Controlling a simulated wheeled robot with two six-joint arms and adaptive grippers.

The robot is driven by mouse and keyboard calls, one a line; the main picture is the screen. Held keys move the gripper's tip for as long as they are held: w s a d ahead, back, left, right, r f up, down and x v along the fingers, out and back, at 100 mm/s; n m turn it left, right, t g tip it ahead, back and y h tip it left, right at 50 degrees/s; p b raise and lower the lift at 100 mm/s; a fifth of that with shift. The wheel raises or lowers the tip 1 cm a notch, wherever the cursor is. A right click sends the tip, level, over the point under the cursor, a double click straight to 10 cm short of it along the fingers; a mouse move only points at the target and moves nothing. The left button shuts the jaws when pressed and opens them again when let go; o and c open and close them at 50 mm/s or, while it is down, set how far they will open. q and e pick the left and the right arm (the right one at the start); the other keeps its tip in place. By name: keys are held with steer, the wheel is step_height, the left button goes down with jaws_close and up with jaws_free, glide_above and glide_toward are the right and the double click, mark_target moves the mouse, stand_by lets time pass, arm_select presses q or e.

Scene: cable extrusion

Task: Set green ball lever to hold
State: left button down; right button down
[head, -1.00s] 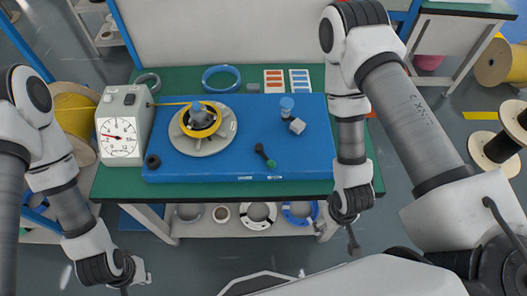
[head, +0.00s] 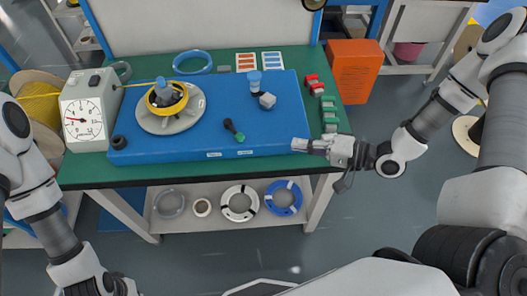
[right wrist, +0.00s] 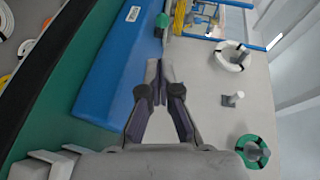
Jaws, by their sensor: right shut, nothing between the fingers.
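The green ball lever (head: 233,130) is a short black lever with a green ball at its near end. It lies tilted on top of the blue base (head: 190,155), near the front edge, where small white labels sit. My right gripper (head: 302,145) is at the base's front right corner, right of the lever and apart from it. In the right wrist view its fingers (right wrist: 157,68) are together and empty beside the blue base (right wrist: 122,55). The lever's green ball (right wrist: 160,32) shows beyond them. My left gripper (head: 124,288) is at the bottom edge, mostly cut off.
A yellow-ringed turntable (head: 170,110) and a white dial gauge box (head: 88,112) stand left of the lever. Red and green blocks (head: 328,104) and an orange box (head: 355,68) are at right.

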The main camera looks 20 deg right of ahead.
arm_select(q)
steer(key=shift+w+a+f+b, duration=0.15)
steer(key=shift+f+b, duration=0.15)
steer(key=shift+f, duration=0.5)
arm_select(e)
steer(key=shift+w+d+r+m+t+h, duration=0.1)
steer(key=shift+w+d+m+t+h, duration=0.25)
steer(key=shift+w+d+t, duration=0.5)
steer(key=shift+s+d, duration=0.1)
steer(key=shift+s, duration=0.1)
